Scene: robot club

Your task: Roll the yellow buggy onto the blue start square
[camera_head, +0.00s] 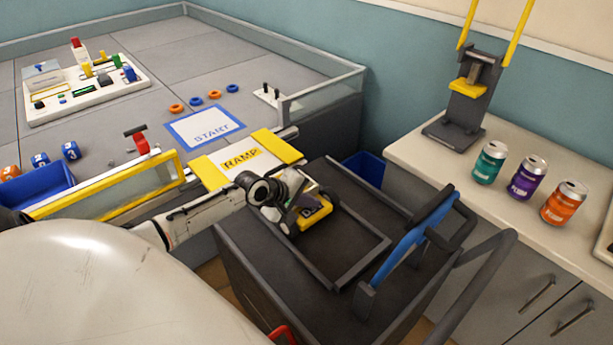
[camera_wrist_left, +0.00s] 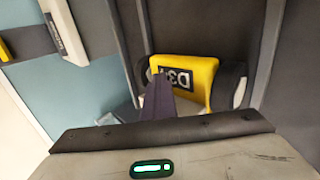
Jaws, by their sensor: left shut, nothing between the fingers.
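The yellow buggy (camera_head: 313,217) stands on the dark top of a cart (camera_head: 345,268), inside a raised rim. It has dark wheels and a black-and-white label; its yellow body also shows in the left wrist view (camera_wrist_left: 207,78). My left gripper (camera_head: 296,205) is shut and empty, right at the buggy's left side in the head view. In the left wrist view the dark fingers (camera_wrist_left: 158,98) overlap the buggy's body; I cannot tell whether they touch it. The start square (camera_head: 205,127), white with a blue outline, lies flat on the grey arena floor. My right gripper is not in view.
A ramp (camera_head: 242,158) with yellow side strips lies between cart and start square. Low clear walls (camera_head: 325,92) edge the arena. Orange and blue rings (camera_head: 214,95) lie beyond the square. A blue-gripped handle (camera_head: 415,238) rises at the cart's right. Cans (camera_head: 527,178) stand on the counter.

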